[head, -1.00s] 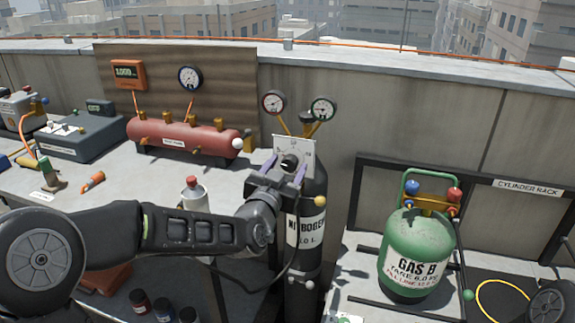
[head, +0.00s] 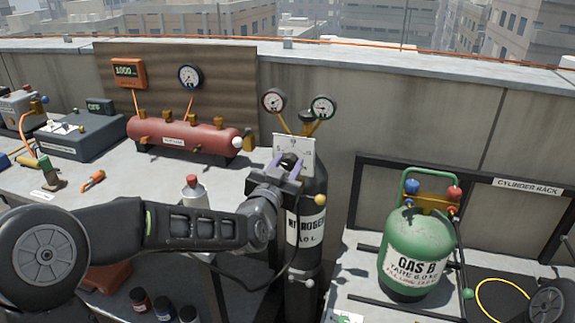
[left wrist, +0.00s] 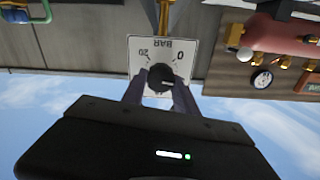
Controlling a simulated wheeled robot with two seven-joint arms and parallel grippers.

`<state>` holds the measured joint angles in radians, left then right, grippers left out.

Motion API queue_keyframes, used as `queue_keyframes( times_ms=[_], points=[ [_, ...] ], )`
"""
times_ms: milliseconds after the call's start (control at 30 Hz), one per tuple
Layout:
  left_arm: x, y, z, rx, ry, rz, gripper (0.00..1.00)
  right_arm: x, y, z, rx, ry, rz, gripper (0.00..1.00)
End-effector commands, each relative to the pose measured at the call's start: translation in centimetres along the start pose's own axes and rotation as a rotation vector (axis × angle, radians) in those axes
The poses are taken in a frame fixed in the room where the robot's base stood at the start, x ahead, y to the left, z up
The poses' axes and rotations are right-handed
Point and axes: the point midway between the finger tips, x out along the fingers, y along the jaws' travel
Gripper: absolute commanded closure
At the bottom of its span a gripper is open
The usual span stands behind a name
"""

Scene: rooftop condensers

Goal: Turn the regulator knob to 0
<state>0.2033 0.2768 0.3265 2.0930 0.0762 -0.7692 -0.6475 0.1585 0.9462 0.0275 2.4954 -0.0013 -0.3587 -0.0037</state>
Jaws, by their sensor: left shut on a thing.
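The regulator knob (left wrist: 161,77) is black and round, on a white dial plate (left wrist: 140,46) marked BAR, 20 and 0, which appears upside down in the left wrist view. In the head view the plate (head: 306,148) stands in front of the neck of the dark nitrogen cylinder (head: 307,228). My left gripper (head: 288,164) is shut on the knob, one purple finger on each side; the fingers also show in the left wrist view (left wrist: 160,92). The knob's pointer setting is not clear. My right gripper is not in view.
Two round gauges (head: 273,100) (head: 323,107) rise behind the plate. A red tank (head: 180,135) stands at the left, with a white bottle (head: 194,192) on the bench nearer me. A green gas cylinder (head: 416,250) stands at the right by the cylinder rack (head: 470,177).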

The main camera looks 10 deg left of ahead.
Motion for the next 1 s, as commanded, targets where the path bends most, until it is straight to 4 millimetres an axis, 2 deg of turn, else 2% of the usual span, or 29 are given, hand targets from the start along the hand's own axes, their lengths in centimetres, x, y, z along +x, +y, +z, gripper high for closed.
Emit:
queue_keyframes(
  times_ms=[467,767,1000],
  points=[
    [0.0,0.0,0.1,-0.037,0.002,-0.001,1.00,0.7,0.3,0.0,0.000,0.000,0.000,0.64],
    [0.0,0.0,0.4,-0.189,0.003,0.000,1.00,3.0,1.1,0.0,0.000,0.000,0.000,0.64],
    [0.0,0.0,0.6,-0.392,0.004,0.001,1.00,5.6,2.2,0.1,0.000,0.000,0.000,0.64]
  ],
)
